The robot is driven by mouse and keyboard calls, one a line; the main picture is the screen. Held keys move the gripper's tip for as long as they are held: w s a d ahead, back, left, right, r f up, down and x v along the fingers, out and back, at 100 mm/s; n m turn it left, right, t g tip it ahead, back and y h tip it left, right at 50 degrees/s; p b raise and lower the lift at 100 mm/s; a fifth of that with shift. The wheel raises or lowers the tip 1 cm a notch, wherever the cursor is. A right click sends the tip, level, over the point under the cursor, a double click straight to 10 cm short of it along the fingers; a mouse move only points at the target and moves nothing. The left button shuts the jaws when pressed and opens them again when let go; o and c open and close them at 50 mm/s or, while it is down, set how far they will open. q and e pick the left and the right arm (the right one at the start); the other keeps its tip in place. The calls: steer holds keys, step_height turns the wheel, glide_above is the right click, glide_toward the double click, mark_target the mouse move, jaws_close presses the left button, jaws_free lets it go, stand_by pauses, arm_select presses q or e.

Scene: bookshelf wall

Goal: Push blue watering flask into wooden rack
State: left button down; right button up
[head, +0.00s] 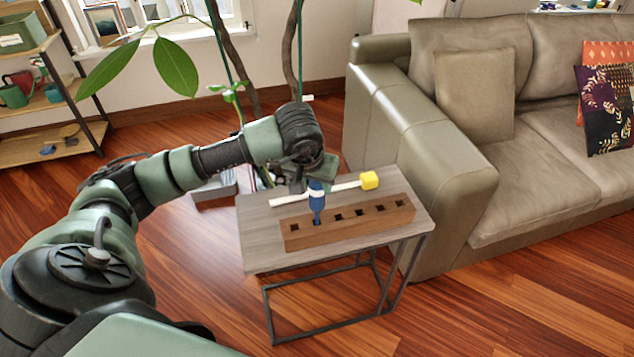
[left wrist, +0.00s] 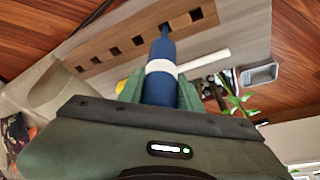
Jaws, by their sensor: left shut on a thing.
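The blue watering flask (head: 317,204) has a white band and a narrow tip that points down. My left gripper (head: 314,184) is shut on it. In the left wrist view the flask (left wrist: 161,75) sits between the green fingers (left wrist: 160,92). The wooden rack (head: 350,222) is a brown block with a row of square holes, lying on the small table. The flask stands about upright, its tip at a hole near the rack's left end. My right gripper is not in view.
A white stick with a yellow head (head: 369,181) lies behind the rack on the small grey table (head: 262,251). A leafy plant (head: 176,66) stands behind my left arm. A grey-green sofa (head: 440,180) borders the table on the right. Shelves stand at far left.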

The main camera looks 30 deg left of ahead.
arm_select(q)
steer(key=shift+f, duration=0.35)
steer(key=c, duration=0.9)
jaws_free()
steer(key=o, duration=0.4)
steer(key=shift+r, duration=0.15)
steer(key=shift+w+p+v, duration=0.2)
steer(key=shift+p+v, duration=2.15)
steer(key=shift+v, duration=2)
steer(key=shift+r, duration=0.15)
